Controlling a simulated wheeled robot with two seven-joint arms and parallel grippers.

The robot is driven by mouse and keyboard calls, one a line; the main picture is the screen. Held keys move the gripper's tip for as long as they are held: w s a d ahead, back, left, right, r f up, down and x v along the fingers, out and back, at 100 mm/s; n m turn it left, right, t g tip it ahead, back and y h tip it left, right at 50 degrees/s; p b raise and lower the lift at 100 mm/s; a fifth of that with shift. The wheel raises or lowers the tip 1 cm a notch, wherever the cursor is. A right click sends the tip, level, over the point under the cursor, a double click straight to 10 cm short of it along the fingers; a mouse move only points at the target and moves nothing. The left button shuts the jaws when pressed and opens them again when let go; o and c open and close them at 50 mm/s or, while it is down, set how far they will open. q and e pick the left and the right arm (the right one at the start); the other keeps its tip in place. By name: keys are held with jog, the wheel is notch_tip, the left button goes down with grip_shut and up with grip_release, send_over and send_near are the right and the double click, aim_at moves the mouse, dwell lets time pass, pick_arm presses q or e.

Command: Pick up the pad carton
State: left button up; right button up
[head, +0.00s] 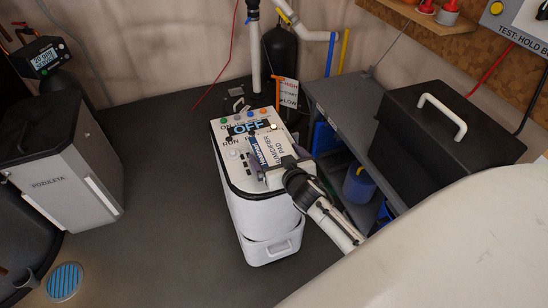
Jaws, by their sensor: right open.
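The pad carton (272,147) is a pale box lettered "HUMIDIFIER PAD", with a dark blue side. It sits on top of a white cabinet (263,215) that has a control panel reading "OFF". My right gripper (262,174) comes in from the lower right and is at the carton's near end, with its jaws open. It covers part of that end, and I cannot tell whether the fingers touch the carton. My left gripper is not in view.
A grey "POZULETA" box (65,190) stands at left. Dark floor (170,240) between is clear.

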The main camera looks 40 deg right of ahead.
jog(key=shift+x, duration=0.8)
jog(key=c, duration=0.9)
jog(key=shift+r, duration=0.1)
jog(key=shift+c, duration=0.4)
